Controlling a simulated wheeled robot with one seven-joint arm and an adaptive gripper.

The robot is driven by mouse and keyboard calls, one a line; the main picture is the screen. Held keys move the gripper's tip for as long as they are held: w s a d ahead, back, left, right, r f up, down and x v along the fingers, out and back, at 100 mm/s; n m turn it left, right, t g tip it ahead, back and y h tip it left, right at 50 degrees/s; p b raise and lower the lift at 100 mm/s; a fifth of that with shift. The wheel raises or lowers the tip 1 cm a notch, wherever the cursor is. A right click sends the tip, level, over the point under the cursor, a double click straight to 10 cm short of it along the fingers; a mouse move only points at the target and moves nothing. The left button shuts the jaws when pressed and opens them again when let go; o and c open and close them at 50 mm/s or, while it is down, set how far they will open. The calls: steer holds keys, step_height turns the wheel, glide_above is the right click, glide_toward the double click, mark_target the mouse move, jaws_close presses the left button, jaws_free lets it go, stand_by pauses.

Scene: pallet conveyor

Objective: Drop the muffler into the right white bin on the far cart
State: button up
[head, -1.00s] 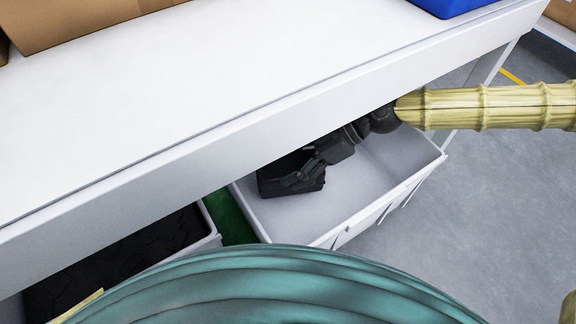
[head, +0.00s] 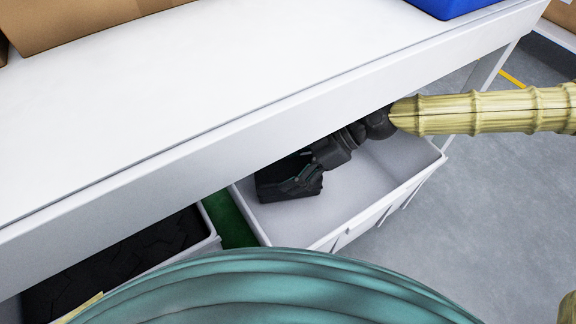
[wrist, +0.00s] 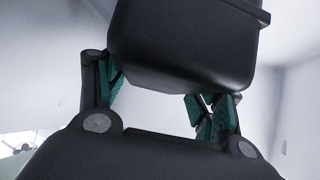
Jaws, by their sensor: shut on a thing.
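The muffler (wrist: 185,45) is a dark, smooth, rounded box in the wrist view. My gripper (wrist: 165,95) is shut on it, with a green-padded finger at each side. In the head view my gripper (head: 308,178) reaches under the white shelf into the right white bin (head: 350,240). There the dark muffler (head: 275,188) is at the bin's left inner side, partly hidden by the shelf edge and the gripper. I cannot tell whether it touches the bin floor. The bin's visible floor is otherwise empty.
A white shelf (head: 200,90) overhangs the bins. A left bin (head: 212,243) holds dark ribbed things. A blue bin (head: 450,5) and a cardboard box (head: 80,20) stand on the shelf. Grey floor (head: 440,210) is clear at the right.

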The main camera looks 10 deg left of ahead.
steer(key=o, duration=1.9)
steer(key=shift+o, duration=0.2)
steer(key=shift+r, duration=0.3)
steer(key=p+v, duration=0.1)
steer(key=v, duration=0.2)
steer(key=p+v, duration=0.2)
steer(key=v, duration=0.1)
steer(key=shift+d+r, duration=0.1)
steer(key=shift+r, duration=0.45)
steer(key=shift+w+d+r+p, duration=0.2)
steer(key=shift+d+r+p, duration=0.1)
steer(key=shift+d, duration=0.15)
